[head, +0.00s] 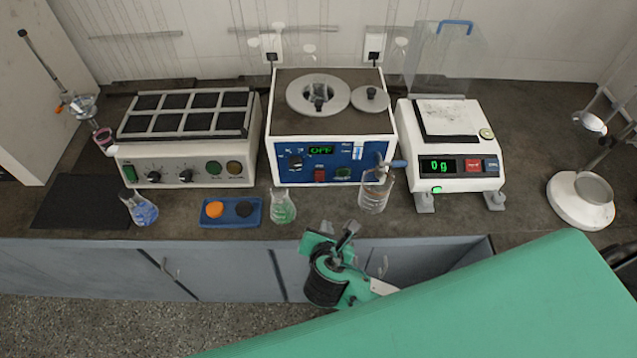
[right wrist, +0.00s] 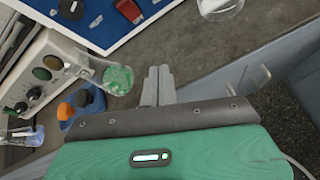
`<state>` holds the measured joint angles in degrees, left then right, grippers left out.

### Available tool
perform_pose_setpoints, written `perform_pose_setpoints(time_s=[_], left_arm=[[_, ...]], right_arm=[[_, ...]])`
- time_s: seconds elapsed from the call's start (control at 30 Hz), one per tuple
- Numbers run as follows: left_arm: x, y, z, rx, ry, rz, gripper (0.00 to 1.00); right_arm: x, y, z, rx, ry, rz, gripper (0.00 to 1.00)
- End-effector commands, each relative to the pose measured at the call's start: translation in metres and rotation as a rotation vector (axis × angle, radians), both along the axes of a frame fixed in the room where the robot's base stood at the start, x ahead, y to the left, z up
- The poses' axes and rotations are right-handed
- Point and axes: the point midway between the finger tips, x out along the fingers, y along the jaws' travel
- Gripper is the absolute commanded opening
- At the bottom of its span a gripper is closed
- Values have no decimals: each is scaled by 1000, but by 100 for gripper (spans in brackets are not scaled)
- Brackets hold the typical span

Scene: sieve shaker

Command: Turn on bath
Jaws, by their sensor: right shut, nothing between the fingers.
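The bath (head: 330,130) is the middle machine on the bench, a white box with a blue front panel. Its display (head: 320,150) reads OFF in green. The panel has a black knob (head: 295,161), a red switch (head: 319,174) and a dark green button (head: 342,173). In the right wrist view the red switch (right wrist: 129,10) shows at the top. My right gripper (head: 346,236) is shut and empty, in front of the bench edge and below the bath's panel, apart from it. It also shows in the right wrist view (right wrist: 158,75). My left gripper is not in view.
A green-liquid flask (head: 283,207) and a beaker (head: 375,191) stand before the bath. A blue tray (head: 232,219) with orange and black pieces and a blue-liquid flask (head: 141,210) are left. A shaker (head: 187,137) and a balance (head: 450,156) flank the bath.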

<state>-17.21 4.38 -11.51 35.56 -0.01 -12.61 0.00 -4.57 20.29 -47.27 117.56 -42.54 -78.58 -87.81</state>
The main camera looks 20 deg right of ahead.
Motion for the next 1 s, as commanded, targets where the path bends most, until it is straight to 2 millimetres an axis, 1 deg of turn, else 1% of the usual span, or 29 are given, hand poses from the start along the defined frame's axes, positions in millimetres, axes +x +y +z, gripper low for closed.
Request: perform_pose_setpoints(time_s=[0.03, 0.1, 0.2, 0.3, 0.43, 0.77, 0.87, 0.97, 1.0], left_arm=[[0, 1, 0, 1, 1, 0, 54], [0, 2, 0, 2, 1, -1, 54], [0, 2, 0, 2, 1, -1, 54], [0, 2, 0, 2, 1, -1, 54], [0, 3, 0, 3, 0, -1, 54], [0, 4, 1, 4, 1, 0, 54], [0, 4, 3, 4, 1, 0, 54], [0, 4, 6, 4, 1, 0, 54], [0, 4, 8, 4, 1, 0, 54]], right_arm=[[3, 3, 6, -78, -15, 53, 0], [5, 6, 13, -175, -30, 114, 0], [8, 10, 21, -280, -47, 174, 0], [8, 12, 25, -338, -55, 207, 0], [9, 13, 27, -365, -60, 220, 0], [11, 13, 26, -364, -58, 220, 0], [18, 11, 23, -364, -59, 220, 0], [32, 6, 18, -366, -59, 218, 0], [39, 4, 15, -366, -59, 219, 0]])
